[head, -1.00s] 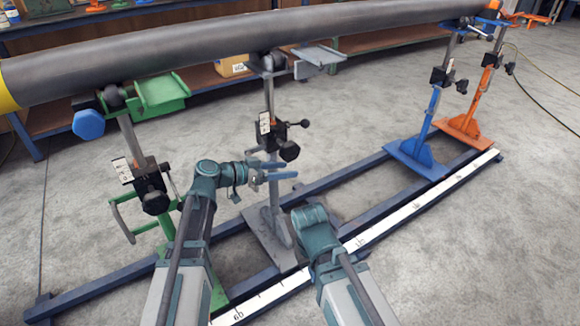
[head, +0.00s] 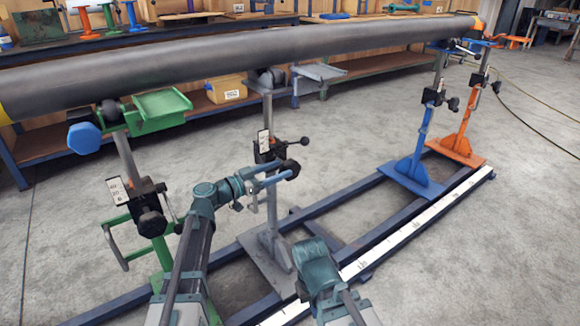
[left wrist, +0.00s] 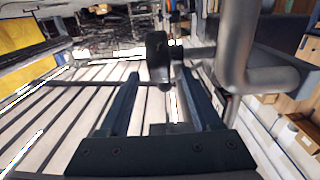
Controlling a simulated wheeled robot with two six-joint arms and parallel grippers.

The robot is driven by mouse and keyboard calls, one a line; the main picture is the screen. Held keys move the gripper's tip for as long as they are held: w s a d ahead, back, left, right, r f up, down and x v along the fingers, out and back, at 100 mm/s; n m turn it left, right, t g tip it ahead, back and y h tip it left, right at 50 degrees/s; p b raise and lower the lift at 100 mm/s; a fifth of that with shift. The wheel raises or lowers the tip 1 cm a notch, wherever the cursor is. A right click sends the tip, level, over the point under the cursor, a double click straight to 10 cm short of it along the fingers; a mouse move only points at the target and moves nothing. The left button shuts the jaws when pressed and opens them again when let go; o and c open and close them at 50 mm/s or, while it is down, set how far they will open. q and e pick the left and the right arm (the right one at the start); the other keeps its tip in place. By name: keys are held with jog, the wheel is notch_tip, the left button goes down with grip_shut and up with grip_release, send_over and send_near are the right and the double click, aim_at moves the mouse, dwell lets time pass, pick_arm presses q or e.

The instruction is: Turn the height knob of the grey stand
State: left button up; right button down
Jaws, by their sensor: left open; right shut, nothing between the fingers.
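The grey stand (head: 271,215) stands mid-frame in the head view, its upright post reaching up to the pipe. Its black height knob (head: 290,168) sits on the black clamp block, right of the post. My left gripper (head: 277,176) is open at the knob, its fingers pointing right. In the left wrist view a black knob (left wrist: 158,58) on a short shaft shows in line with the gap between my two open fingers (left wrist: 160,105); I cannot tell whether they touch it. My right arm shows low in the head view, but its gripper fingers are hidden.
The grey pipe (head: 200,60) lies overhead across the stands. The green stand (head: 160,250) is at left, the blue stand (head: 420,155) and orange stand (head: 464,130) at right. A grey bent bar (left wrist: 240,60) is close right of my fingers in the wrist view.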

aim_at(282, 168)
pick_arm(q)
jog(key=shift+x, duration=2.35)
grip_shut()
